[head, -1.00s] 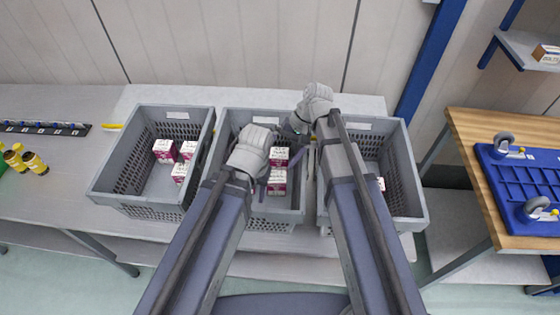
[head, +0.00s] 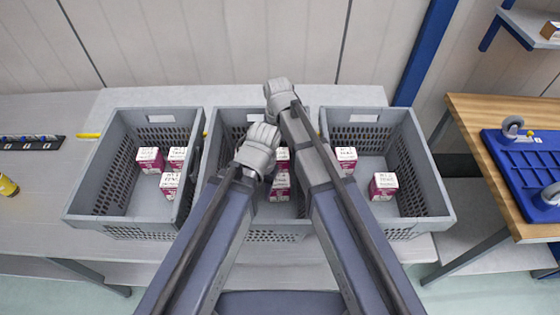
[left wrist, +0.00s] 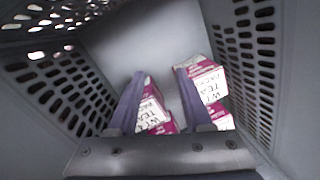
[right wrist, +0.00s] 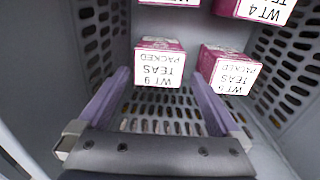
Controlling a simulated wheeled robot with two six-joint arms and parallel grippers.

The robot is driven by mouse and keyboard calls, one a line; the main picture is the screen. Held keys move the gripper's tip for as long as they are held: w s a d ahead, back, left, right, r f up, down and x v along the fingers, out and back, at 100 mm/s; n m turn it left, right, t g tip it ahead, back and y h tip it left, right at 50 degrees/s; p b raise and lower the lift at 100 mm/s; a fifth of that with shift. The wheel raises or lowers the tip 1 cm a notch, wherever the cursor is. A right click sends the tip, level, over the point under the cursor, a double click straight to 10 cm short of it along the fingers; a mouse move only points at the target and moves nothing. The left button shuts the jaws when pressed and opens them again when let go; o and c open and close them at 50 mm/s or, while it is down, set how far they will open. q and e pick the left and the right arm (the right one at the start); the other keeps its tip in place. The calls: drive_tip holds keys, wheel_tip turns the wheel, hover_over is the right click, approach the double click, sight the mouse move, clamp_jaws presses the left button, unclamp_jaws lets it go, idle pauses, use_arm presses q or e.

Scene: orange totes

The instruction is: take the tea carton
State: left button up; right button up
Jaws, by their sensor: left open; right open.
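White-and-magenta tea cartons lie in all three grey totes. The middle tote (head: 270,236) shows two, a rear carton (head: 282,157) and a front carton (head: 280,187), partly covered by my arms. My left gripper (head: 262,160) is over the middle tote; in the left wrist view its open fingers (left wrist: 160,75) point at cartons, one carton (left wrist: 152,112) partly behind the left finger and another (left wrist: 207,82) by the right finger. My right gripper (head: 279,98) is over the middle tote's rear. In the right wrist view its open fingers (right wrist: 158,78) face a carton (right wrist: 158,65) labelled TEAS PACKED. Nothing is held.
The left tote (head: 78,205) holds three cartons, one of them at its front (head: 170,184). The right tote (head: 440,205) shows two, a rear carton (head: 346,158) and a front carton (head: 383,186). A wooden bench (head: 470,125) with a blue tray stands at right.

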sight(279, 161)
wheel_tip(279, 161, down, 3)
drive_tip(key=shift+r+b, duration=0.2)
drive_tip(key=shift+b, duration=0.9)
use_arm(q)
wheel_tip(279, 161, down, 2)
drive_tip(key=shift+f, duration=0.25)
drive_tip(key=shift+f, duration=0.1)
wheel_tip(279, 161, down, 5)
drive_tip(key=b, duration=0.5)
drive_tip(key=shift+f, duration=0.1)
use_arm(e)
drive_tip(key=f, duration=0.5)
drive_tip(key=shift+s+d+f, duration=0.1)
drive_tip(key=shift+s+f, duration=0.05)
drive_tip(key=shift+s, duration=0.2)
drive_tip(key=shift+c, duration=0.4)
drive_tip(key=c, duration=1.2)
use_arm(q)
drive_tip(key=shift+r, duration=0.2)
use_arm(e)
drive_tip(key=shift+r, duration=0.2)
drive_tip(key=shift+c, duration=0.2)
use_arm(q)
wheel_tip(279, 161, up, 10)
drive_tip(key=p, duration=0.9)
drive_tip(key=shift+p, duration=0.4)
use_arm(e)
wheel_tip(279, 161, up, 10)
drive_tip(key=shift+f, duration=0.1)
